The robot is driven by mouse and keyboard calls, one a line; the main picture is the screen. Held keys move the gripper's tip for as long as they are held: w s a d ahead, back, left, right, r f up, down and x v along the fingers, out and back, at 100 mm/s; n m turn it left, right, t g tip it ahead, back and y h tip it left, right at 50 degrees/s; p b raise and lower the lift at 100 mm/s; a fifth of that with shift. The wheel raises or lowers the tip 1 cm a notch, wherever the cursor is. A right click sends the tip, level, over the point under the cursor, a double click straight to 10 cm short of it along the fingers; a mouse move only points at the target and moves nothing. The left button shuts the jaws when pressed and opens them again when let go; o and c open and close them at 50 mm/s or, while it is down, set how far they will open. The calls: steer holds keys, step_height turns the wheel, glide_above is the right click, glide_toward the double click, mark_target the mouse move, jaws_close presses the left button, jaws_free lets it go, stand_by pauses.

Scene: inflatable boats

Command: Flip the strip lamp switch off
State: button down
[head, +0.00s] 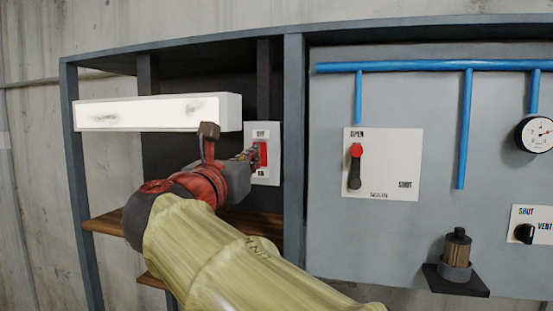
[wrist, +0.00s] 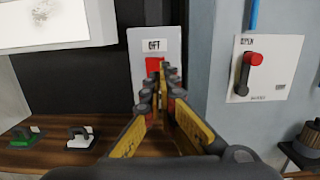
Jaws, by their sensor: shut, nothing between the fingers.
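The switch is a white plate (head: 262,175) with a red rocker (head: 263,155), marked OFF above and ON below in the head view. The plate also shows in the wrist view (wrist: 142,72), with the red rocker (wrist: 154,65) under the OFF label. My gripper (head: 254,156) is shut and empty, its fingertips (wrist: 163,70) in front of the rocker. The fingers hide the rocker's lower part in the wrist view. I cannot tell whether the tips touch it. The strip lamp (head: 160,111) is a long white box to the left and looks bright.
A frame post (head: 293,150) stands just right of the switch. Beyond it are a valve panel (head: 400,165) with a red-tipped lever (head: 355,165), blue pipes (head: 464,125) and a gauge (head: 537,134). A wooden shelf (wrist: 50,158) below holds small clamp-like items (wrist: 80,138).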

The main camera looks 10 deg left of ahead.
mark_target(262, 148)
steer(key=shift+w+d+r+p, duration=0.1)
steer(key=shift+w+r+p, duration=0.1)
steer(key=shift+w, duration=0.8)
steer(key=shift+w+d+r+p, duration=0.1)
steer(key=shift+w+p, duration=0.1)
steer(key=shift+w, duration=0.8)
steer(key=shift+w+r, duration=0.1)
